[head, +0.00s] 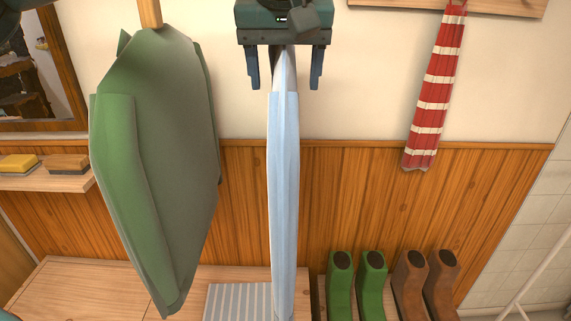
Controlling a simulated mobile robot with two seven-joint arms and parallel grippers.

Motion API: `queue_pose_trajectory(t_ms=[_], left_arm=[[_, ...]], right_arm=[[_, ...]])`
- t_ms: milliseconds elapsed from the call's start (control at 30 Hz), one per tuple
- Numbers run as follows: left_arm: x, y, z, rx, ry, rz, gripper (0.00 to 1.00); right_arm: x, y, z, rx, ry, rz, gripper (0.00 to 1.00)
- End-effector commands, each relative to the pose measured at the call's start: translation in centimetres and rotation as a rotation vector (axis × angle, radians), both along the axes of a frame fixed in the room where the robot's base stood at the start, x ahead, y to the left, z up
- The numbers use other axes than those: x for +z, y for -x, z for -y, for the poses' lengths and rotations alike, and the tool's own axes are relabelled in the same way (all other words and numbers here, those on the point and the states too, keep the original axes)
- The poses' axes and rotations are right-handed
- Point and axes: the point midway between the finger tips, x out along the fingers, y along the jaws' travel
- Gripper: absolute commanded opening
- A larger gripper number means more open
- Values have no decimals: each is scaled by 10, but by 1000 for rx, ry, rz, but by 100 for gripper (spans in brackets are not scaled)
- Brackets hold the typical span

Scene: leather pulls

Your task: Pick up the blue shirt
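The light blue shirt (285,190) hangs edge-on in the middle of the head view, narrow and nearly upright. Its top reaches up under my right gripper (284,68), which points down from the top edge. The two fingers are spread apart, one on each side of the shirt's top, with a visible gap on both sides. A dark piece shows beside the shirt's top, just under the palm. The arm behind this gripper is out of frame. My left gripper is not in view.
A large green garment (165,170) hangs on the left. A red and white striped scarf (433,95) hangs on the right. Green boots (372,285) and brown boots (410,285) stand at the lower right. A shelf (45,182) at left holds brushes. A striped mat (238,302) lies below.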

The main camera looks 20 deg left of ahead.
Motion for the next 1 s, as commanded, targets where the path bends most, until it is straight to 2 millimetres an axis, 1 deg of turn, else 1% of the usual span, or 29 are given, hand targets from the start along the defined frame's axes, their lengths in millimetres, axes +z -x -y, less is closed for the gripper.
queue_pose_trajectory(t_ms=[400, 467, 1000], left_arm=[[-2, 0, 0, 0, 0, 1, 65], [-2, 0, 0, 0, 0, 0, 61], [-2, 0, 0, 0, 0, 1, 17]], right_arm=[[-3, 6, 2, 7, 9, -11, 36], [-3, 6, 3, 7, 9, -10, 36], [0, 1, 2, 6, 7, 0, 36]])
